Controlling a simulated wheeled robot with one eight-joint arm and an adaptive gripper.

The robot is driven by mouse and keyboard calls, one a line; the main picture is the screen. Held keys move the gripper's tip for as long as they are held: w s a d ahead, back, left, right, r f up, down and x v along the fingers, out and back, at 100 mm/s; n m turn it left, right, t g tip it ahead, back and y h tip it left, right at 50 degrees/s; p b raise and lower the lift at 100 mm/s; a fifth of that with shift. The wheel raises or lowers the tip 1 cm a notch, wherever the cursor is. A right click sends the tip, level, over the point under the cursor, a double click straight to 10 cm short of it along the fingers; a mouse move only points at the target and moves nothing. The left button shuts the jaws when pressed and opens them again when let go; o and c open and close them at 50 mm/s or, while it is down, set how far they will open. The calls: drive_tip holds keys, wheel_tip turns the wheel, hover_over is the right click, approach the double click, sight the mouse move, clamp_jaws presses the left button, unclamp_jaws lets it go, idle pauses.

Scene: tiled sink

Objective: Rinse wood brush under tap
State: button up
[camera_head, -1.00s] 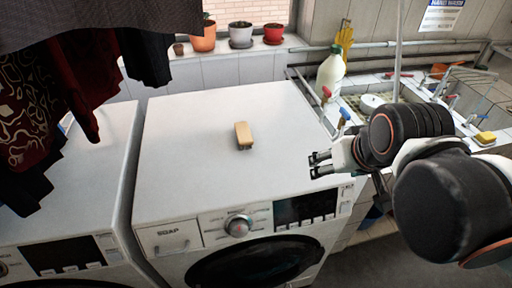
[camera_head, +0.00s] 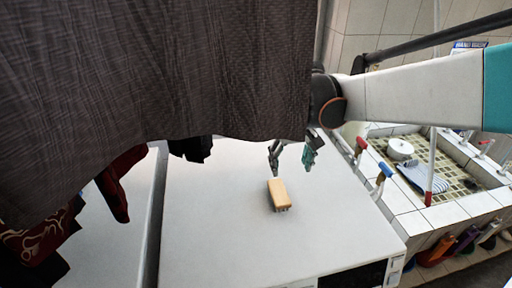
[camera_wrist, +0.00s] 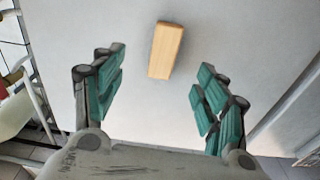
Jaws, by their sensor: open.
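The wood brush (camera_head: 278,193) lies on the white top of a washing machine (camera_head: 230,245), with its pale wooden back up and bristles just showing at its near end. My gripper (camera_head: 293,157) is just beyond the brush, apart from it. In the wrist view the brush (camera_wrist: 165,50) lies beyond my gripper (camera_wrist: 158,88), roughly centred between the two green-padded fingers, which are spread wide with nothing between them. The tiled sink (camera_head: 455,190) is at the right, with red and blue tap handles (camera_head: 384,172) near its left edge.
Dark hanging laundry (camera_head: 190,70) covers the upper left and hides part of my arm. A round white item (camera_head: 400,148) and a striped cloth (camera_head: 422,176) are in the sink. The machine top around the brush is clear.

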sight(279, 191)
drive_tip(key=shift+g, duration=0.4)
drive_tip(key=f, duration=0.3)
drive_tip(key=w+a+f+b, duration=0.1)
drive_tip(key=f, duration=0.3)
drive_tip(key=w+f, duration=0.1)
drive_tip(key=f, duration=0.2)
drive_tip(key=shift+w+a+f+b, duration=0.15)
drive_tip(key=shift+a+f+b, duration=0.15)
drive_tip(key=shift+a+b, duration=0.1)
drive_tip(key=shift+w+a+f+b, duration=0.1)
drive_tip(key=shift+w+f+b, duration=0.15)
drive_tip(key=shift+f, duration=0.65)
drive_tip(key=shift+w+d+f+b, duration=0.1)
drive_tip(key=shift+f+b, duration=0.2)
drive_tip(key=shift+f, duration=0.55)
drive_tip(key=shift+w+a+f+b, duration=0.1)
drive_tip(key=shift+w+f+b, duration=0.15)
drive_tip(key=shift+f, duration=0.65)
drive_tip(key=c, duration=1.3)
drive_tip(key=shift+r, duration=0.1)
drive_tip(key=shift+c, duration=0.2)
